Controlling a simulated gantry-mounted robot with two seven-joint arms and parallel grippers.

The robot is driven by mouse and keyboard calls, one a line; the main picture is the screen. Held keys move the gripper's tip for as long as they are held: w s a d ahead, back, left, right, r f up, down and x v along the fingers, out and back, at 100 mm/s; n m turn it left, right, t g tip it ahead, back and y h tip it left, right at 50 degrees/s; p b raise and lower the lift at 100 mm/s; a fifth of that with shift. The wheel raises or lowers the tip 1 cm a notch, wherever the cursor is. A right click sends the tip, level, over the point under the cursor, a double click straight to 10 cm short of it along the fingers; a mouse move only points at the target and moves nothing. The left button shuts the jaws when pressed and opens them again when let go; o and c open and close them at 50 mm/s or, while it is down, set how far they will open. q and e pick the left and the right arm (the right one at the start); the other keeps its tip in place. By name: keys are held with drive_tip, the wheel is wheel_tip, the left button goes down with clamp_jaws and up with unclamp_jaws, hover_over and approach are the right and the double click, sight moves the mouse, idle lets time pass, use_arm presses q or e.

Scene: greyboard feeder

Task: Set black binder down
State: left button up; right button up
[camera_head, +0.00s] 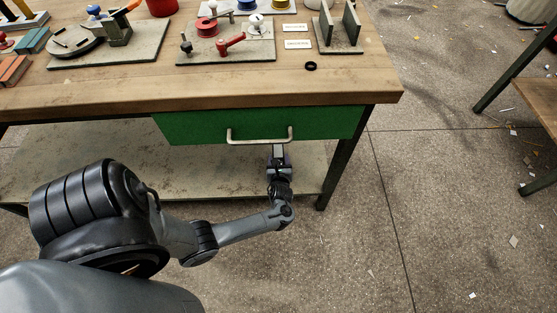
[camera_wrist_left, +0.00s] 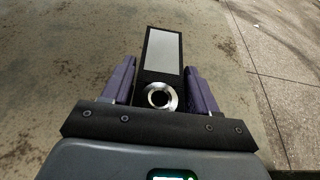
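The black binder (camera_wrist_left: 147,55) stands out between the two purple fingers of my left gripper (camera_wrist_left: 160,88) in the left wrist view. Its spine shows a pale label and a metal-rimmed finger hole. The fingers lie along both sides of the binder and appear closed on it. In the head view my left gripper (camera_head: 279,165) is just in front of and below the green drawer's handle, with the binder's pale label (camera_head: 278,151) showing at its tip. The binder's underside is hidden. My right gripper is not in view.
The workbench (camera_head: 130,98) has a closed green drawer (camera_head: 190,126) with a metal handle (camera_head: 260,139). A worn lower shelf (camera_head: 120,160) lies beneath and looks largely bare. Trays with parts and a grey stand (camera_head: 340,48) with upright plates occupy the bench top.

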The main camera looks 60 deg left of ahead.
use_arm(q)
drive_tip(key=o, duration=0.3)
drive_tip(key=shift+r, duration=0.2)
drive_tip(key=s+d+r+n+h+p, duration=0.2)
drive_tip(key=d+r+n+h+p, duration=0.25)
drive_tip(key=d+n, duration=0.4)
drive_tip(key=s+d+r+n+h+p, duration=0.1)
drive_tip(key=d+r+n+h+p, duration=0.3)
drive_tip(key=d, duration=0.7)
drive_tip(key=s+d+r+n+g+h, duration=0.1)
drive_tip(key=s+d+r+n, duration=0.3)
drive_tip(key=r, duration=0.4)
drive_tip(key=s+d+r+n+g+h+b, duration=0.1)
drive_tip(key=s+d+r+n+h, duration=0.2)
drive_tip(key=s+r, duration=0.4)
drive_tip(key=shift+s+d+r+n+g, duration=0.3)
drive_tip(key=shift+d+r+n, duration=0.2)
drive_tip(key=shift+n, duration=0.35)
